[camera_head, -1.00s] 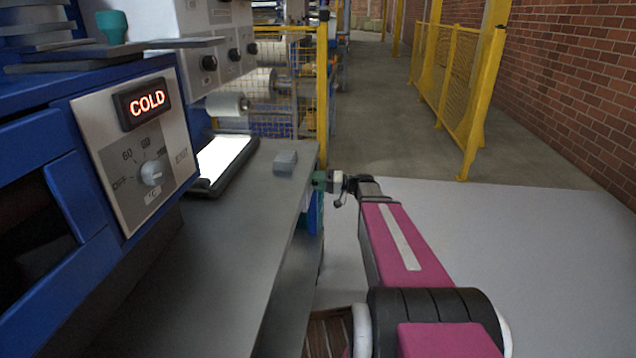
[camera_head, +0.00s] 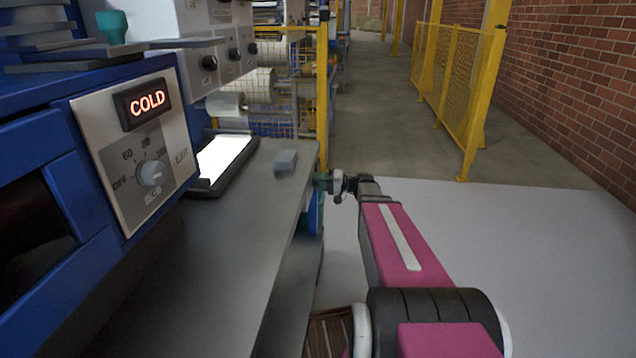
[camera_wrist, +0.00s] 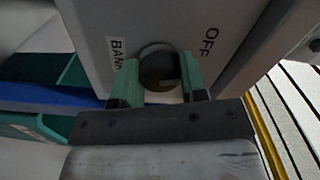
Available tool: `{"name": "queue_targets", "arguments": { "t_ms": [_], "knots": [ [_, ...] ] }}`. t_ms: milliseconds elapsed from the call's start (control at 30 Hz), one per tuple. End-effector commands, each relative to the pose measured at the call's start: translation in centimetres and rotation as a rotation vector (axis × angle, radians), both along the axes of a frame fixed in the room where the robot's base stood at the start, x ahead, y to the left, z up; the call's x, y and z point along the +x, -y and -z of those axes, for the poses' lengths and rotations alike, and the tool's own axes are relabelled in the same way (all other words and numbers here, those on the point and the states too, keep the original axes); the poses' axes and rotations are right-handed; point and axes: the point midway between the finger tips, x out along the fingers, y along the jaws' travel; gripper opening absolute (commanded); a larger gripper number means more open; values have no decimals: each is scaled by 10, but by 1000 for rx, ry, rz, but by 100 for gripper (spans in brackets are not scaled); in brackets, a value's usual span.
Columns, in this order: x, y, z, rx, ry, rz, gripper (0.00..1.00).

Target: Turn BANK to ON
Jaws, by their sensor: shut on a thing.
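In the wrist view the BANK knob (camera_wrist: 158,70) is a dark round knob on a pale panel (camera_wrist: 165,15). The BANK label (camera_wrist: 117,52) is on its left and the OFF label (camera_wrist: 210,42) on its upper right. No ON label shows. My gripper (camera_wrist: 160,82) has its two green fingers on either side of the knob, shut on it. The fingers and gripper body hide the knob's lower side. In the head view my gripper (camera_head: 322,182) is at the far right corner of the bench, its fingertips and the knob hidden.
A grey bench (camera_head: 225,235) runs along the left, with a small grey block (camera_head: 285,161) on it. A blue machine with a COLD display (camera_head: 148,103) and a dial (camera_head: 151,173) stands left. Yellow fencing (camera_head: 455,85) lines the right; the floor between is clear.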

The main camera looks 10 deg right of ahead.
Motion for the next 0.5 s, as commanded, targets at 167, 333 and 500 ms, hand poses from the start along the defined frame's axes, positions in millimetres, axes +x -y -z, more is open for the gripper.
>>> {"name": "queue_targets", "arguments": {
  "t_ms": [167, 333, 500],
  "knots": [
    [0, 0, 1, 49, -156, 1, 16],
    [0, 0, 1, 99, -310, 0, 16],
    [0, 0, 1, 147, -459, 0, 16]
  ]
}}
